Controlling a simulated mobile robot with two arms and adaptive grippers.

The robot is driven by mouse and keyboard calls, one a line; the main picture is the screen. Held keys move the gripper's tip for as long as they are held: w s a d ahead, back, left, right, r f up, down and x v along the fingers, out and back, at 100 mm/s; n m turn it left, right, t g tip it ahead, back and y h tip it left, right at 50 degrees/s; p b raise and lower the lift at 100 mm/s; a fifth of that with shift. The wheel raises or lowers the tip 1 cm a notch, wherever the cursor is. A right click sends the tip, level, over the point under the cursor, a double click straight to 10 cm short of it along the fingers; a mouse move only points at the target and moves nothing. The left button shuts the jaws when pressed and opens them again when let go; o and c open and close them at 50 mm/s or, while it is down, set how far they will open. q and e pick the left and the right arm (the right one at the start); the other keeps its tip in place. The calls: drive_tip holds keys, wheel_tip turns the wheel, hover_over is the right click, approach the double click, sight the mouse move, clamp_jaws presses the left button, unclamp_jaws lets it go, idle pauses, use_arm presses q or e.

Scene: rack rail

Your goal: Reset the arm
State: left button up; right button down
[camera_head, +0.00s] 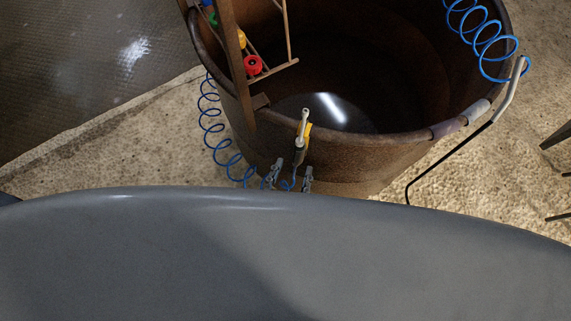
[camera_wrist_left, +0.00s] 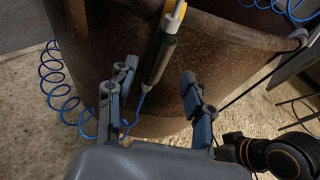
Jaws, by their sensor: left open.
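My left gripper (camera_head: 290,174) is in front of the near wall of a big brown tub (camera_head: 350,165), its fingers apart. In the left wrist view the same open gripper (camera_wrist_left: 160,80) has one finger on each side of a slim tool (camera_wrist_left: 160,58) with a white tip, a yellow part and a dark grip. The fingers stand clear of the tool on both sides. The tool is upright at the tub's near side in the head view (camera_head: 301,136), with a blue coiled hose at its lower end. My right gripper is not in view.
A brown rack (camera_head: 238,60) with coloured round parts leans in the tub's left side. A grey and white wand (camera_head: 510,92) with a blue coil (camera_head: 485,42) is at the right rim. Dark legs (camera_head: 556,137) stand far right. Speckled floor (camera_head: 150,140) is bare at left.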

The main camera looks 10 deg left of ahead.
use_arm(q)
drive_tip(key=v, duration=0.6)
drive_tip(key=shift+s, duration=0.1)
